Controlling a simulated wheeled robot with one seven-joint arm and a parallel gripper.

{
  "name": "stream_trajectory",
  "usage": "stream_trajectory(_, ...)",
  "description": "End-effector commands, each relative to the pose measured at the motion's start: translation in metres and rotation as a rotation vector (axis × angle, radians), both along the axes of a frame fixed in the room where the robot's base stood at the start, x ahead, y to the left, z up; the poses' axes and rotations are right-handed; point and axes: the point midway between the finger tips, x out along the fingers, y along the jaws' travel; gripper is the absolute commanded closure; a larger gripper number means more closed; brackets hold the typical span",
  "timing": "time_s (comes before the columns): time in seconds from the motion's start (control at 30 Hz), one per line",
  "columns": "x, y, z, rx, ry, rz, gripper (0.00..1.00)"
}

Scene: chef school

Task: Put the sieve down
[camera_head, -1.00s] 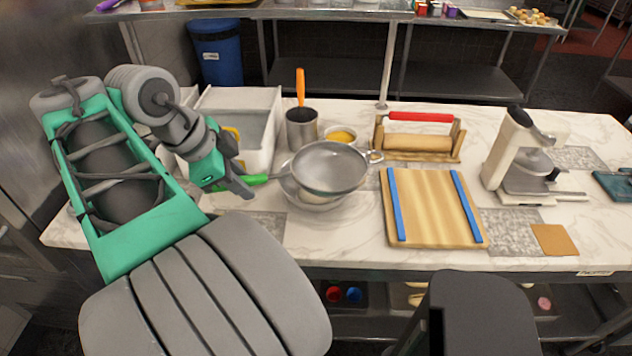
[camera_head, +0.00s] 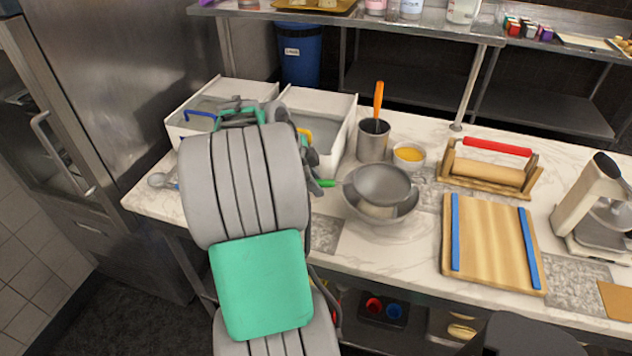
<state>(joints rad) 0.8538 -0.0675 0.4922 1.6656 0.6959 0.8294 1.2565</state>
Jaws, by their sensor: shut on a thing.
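The sieve (camera_head: 382,182) is a grey round mesh bowl with a green handle (camera_head: 325,183). It is over a wider metal bowl (camera_head: 357,213) on the marble counter; I cannot tell whether the two touch. A pale thing (camera_head: 377,209) shows between them. My gripper (camera_head: 315,184) is shut on the green handle at the left of the sieve. My own arm hides most of the gripper and fingers.
Two white bins (camera_head: 345,140) stand behind my arm. A metal pot (camera_head: 373,143) with an orange-handled tool, a bowl of yellow contents (camera_head: 408,154) and a rolling pin on a stand (camera_head: 488,174) are behind the sieve. A wooden board (camera_head: 490,245) lies to the right. Some counter in front is bare.

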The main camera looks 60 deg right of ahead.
Motion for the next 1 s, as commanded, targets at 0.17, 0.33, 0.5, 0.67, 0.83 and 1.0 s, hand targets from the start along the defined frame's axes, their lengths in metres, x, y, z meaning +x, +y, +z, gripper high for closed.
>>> stream_trajectory(0.17, 0.001, -0.001, -0.003, -0.003, -0.003, 0.000, 1.00)
stream_trajectory(0.33, 0.001, 0.000, -0.007, -0.004, -0.002, 0.000, 1.00)
stream_trajectory(0.5, 0.001, 0.000, -0.011, -0.003, -0.003, 0.000, 1.00)
stream_trajectory(0.67, 0.001, 0.000, -0.015, -0.003, -0.003, 0.000, 1.00)
stream_trajectory(0.83, 0.001, 0.000, -0.015, -0.003, -0.003, 0.000, 1.00)
stream_trajectory(1.0, 0.000, 0.000, -0.015, -0.002, -0.002, 0.000, 0.65)
